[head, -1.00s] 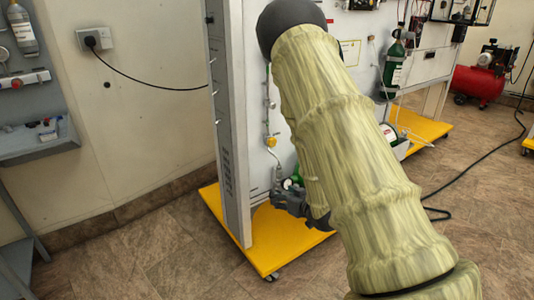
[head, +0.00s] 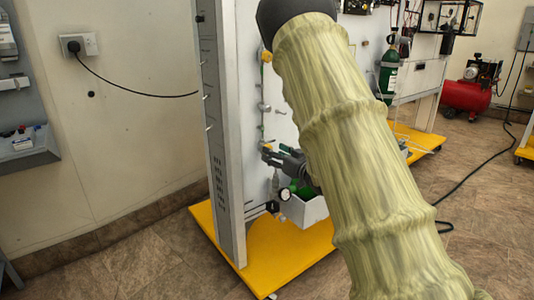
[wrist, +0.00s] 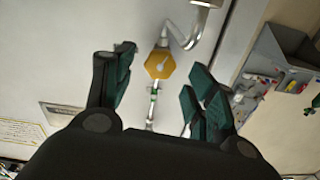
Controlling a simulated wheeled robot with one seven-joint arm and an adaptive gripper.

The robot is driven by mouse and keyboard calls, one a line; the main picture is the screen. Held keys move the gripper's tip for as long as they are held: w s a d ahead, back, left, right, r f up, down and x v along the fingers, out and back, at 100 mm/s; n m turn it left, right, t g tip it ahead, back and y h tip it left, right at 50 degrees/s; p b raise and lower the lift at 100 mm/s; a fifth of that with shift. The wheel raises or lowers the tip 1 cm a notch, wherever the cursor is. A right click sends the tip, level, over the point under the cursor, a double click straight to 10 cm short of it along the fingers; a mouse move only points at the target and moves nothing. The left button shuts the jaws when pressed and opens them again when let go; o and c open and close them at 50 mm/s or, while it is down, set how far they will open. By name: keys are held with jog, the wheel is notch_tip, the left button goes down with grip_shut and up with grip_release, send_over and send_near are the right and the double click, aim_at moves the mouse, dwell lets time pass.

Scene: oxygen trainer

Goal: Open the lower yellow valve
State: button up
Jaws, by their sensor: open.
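The lower yellow valve (wrist: 160,64) shows in the wrist view as a yellow hexagonal knob on a thin vertical pipe on the pale panel. It lies between my gripper's dark green fingers (wrist: 159,78), which are spread with nothing held; I cannot tell whether either touches it. In the head view, only a small yellow bit of this valve (head: 267,147) shows above my gripper (head: 271,155). Another yellow valve (head: 266,57) sits higher on the same panel. My arm hides much of the panel to the right.
A pressure gauge (head: 284,195) and a white box (head: 304,210) are just below my gripper. The panel stands on a yellow wheeled base (head: 262,252). A bent metal pipe (wrist: 199,25) is close beside the valve in the wrist view. A green cylinder (head: 388,75) stands further right.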

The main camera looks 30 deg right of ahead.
jog(key=shift+w+a+b, duration=0.2)
jog(key=shift+w+b, duration=0.4)
jog(key=shift+w, duration=1.85)
jog(key=c, duration=1)
jog(key=shift+c, duration=0.2)
jog(key=shift+r+n+p, duration=0.1)
jog(key=shift+n+p, duration=1.35)
jog(key=shift+n, duration=0.85)
